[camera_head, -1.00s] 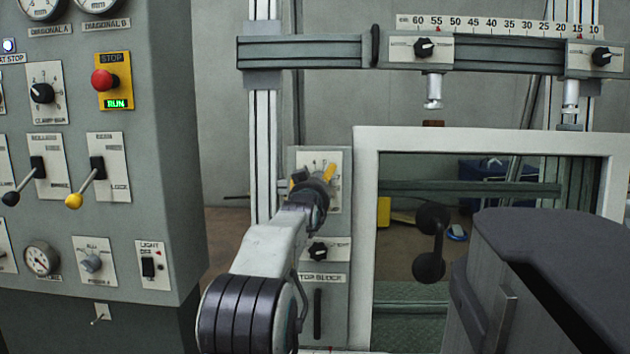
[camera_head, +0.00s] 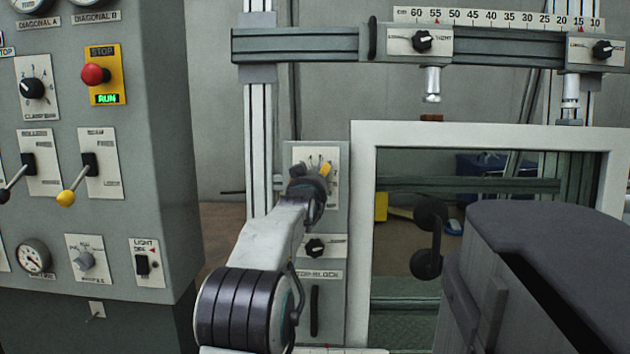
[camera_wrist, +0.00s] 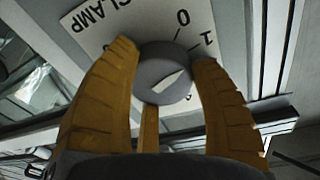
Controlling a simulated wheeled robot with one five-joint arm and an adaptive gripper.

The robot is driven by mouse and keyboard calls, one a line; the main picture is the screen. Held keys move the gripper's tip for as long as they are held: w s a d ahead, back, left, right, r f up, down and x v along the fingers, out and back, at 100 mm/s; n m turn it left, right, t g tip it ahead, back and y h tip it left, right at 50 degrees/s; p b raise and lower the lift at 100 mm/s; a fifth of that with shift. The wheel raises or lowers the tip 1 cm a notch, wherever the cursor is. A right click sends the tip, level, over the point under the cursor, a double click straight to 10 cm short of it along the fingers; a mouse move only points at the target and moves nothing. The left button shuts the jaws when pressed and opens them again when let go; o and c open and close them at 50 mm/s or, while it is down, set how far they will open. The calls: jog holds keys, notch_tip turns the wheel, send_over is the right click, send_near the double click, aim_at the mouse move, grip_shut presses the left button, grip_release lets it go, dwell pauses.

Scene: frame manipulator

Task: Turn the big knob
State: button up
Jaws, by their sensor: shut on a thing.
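The big knob (camera_wrist: 165,72) is round and grey with a white pointer mark. It shows in the wrist view on a white plate (camera_wrist: 92,22) lettered CLAMP, with 0 and 1 visible. My gripper (camera_wrist: 165,55) has its orange fingers closed around the sides of the knob. In the head view my gripper (camera_head: 311,171) is at the upper plate (camera_head: 333,157) of the narrow grey panel left of the white frame. The gripper hides the knob there.
A smaller black knob (camera_head: 314,247) sits just below my gripper. The white frame (camera_head: 362,220) stands close on the right, with clamp units on the rail (camera_head: 300,46) above. A grey control console (camera_head: 160,190) with levers and a red stop button (camera_head: 95,74) stands at left.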

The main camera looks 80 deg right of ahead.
jog(key=shift+w+r, duration=0.1)
jog(key=shift+r, duration=0.1)
jog(key=shift+c, duration=1.2)
jog(key=shift+r+m+p, duration=0.15)
jog(key=shift+m+p, duration=0.5)
jog(key=shift+m, duration=0.85)
jog(key=o, duration=1.2)
jog(key=shift+s, duration=0.2)
jog(key=shift+f, duration=0.2)
jog(key=a, duration=1.2)
jog(key=shift+w+r, duration=0.15)
